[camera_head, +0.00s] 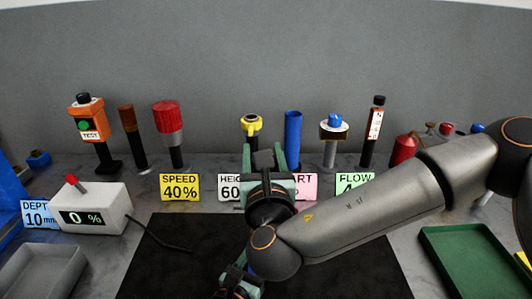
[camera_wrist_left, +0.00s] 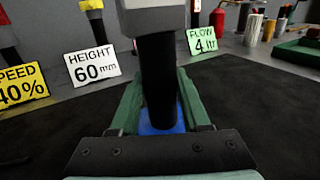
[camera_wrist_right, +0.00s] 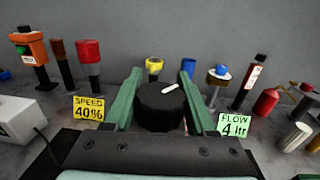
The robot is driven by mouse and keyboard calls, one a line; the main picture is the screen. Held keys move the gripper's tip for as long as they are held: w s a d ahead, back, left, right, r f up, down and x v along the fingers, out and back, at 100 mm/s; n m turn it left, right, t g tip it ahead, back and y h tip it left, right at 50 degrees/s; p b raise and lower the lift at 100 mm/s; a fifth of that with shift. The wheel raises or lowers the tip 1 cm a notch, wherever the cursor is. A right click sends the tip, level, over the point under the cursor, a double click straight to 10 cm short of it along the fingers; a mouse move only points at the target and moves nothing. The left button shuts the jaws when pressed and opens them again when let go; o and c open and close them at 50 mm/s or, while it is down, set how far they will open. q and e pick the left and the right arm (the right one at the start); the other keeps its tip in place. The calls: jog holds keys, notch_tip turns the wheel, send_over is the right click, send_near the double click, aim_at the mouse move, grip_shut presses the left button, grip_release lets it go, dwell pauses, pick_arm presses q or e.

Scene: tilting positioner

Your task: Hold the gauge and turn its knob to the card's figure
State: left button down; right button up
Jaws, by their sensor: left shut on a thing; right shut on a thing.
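My right gripper (camera_head: 262,156) is shut on a round black knob with a white mark, seen from above in the right wrist view (camera_wrist_right: 158,108). The mark points up and right there. My left gripper (camera_wrist_left: 158,100) is shut around a black upright handle (camera_wrist_left: 157,70) with a grey body (camera_wrist_left: 152,16) on top and blue at its lower end. In the head view my right arm largely hides the held piece and its figure is not visible. Cards read SPEED 40% (camera_head: 180,187), HEIGHT 60 mm (camera_wrist_left: 91,66), FLOW 4 ltr (camera_wrist_left: 202,41) and DEPTH 10 mm (camera_head: 39,214).
A white box (camera_head: 108,214) with a red-tipped stick shows 0 % and has a cable. Several tools on posts, including a red-capped one (camera_head: 167,116), line the back. A pink card (camera_head: 306,187) is partly hidden. A green tray (camera_head: 470,262) is right, a grey tray (camera_head: 42,275) left.

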aim_at(252, 160)
jog(key=shift+s+a+n+g+y, duration=0.3)
jog(key=shift+a+n+g+y, duration=0.15)
jog(key=shift+n+g+y, duration=1.8)
jog(key=shift+s+a+n+g+y, duration=0.4)
jog(key=shift+n+g+y, duration=1.1)
jog(key=shift+y, duration=1.3)
jog(key=shift+s+a+n+g+y, duration=0.2)
jog(key=shift+a+n+g+y, duration=0.3)
jog(key=shift+n+g+y, duration=1.45)
jog(key=shift+n+t+y, duration=0.4)
jog(key=shift+n+y, duration=0.1)
jog(key=shift+y, duration=0.1)
jog(key=o, duration=1.4)
jog(key=shift+d, duration=0.1)
jog(key=v, duration=1.2)
